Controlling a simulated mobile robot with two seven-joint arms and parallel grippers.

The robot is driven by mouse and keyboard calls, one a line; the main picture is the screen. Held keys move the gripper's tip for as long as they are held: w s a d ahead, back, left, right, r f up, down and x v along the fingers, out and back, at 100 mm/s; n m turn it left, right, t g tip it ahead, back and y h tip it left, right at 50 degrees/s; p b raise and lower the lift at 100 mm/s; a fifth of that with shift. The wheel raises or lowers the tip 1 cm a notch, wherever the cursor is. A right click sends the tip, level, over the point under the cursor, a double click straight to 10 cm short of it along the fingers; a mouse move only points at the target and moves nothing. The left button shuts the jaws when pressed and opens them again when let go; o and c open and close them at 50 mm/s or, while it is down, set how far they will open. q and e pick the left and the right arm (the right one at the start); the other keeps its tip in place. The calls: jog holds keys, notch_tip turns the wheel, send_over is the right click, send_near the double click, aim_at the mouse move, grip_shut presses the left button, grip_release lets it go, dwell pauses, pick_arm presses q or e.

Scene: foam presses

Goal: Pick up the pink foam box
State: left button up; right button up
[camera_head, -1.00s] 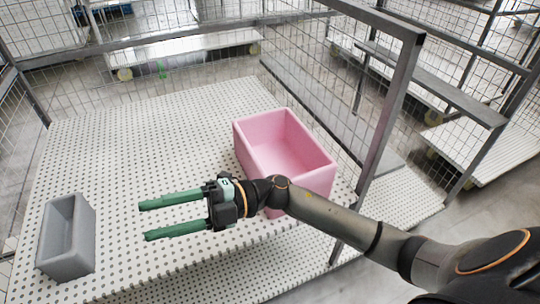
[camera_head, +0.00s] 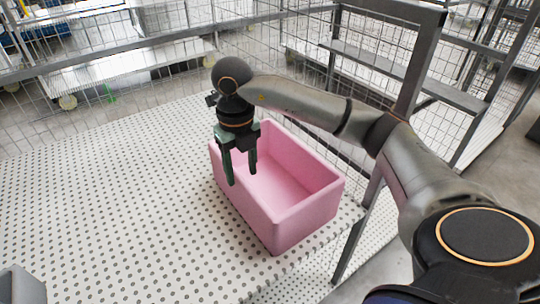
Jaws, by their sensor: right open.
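The pink foam box (camera_head: 305,213) stands open-topped on the white perforated shelf, near its right edge. Its inside looks empty. My right gripper (camera_head: 243,178) points down at the box's left side, with its two green fingers apart. One finger shows in front of the left wall and the other shows against the box's inside, so the fingers appear to be on either side of that wall's rim. I cannot tell whether they touch it. My left gripper is not in view.
A grey foam box (camera_head: 20,287) is partly cut off at the lower left. The perforated shelf (camera_head: 110,200) is clear between the two boxes. Wire mesh stands behind the shelf, and a grey metal post (camera_head: 420,60) rises at the right behind my arm.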

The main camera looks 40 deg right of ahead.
aim_at(240, 194)
jog(key=f, duration=0.5)
jog(key=f+b, duration=0.1)
jog(key=f, duration=0.2)
jog(key=shift+w+a+f, duration=0.25)
jog(key=shift+w+f, duration=0.05)
jog(key=shift+w, duration=0.1)
grip_shut()
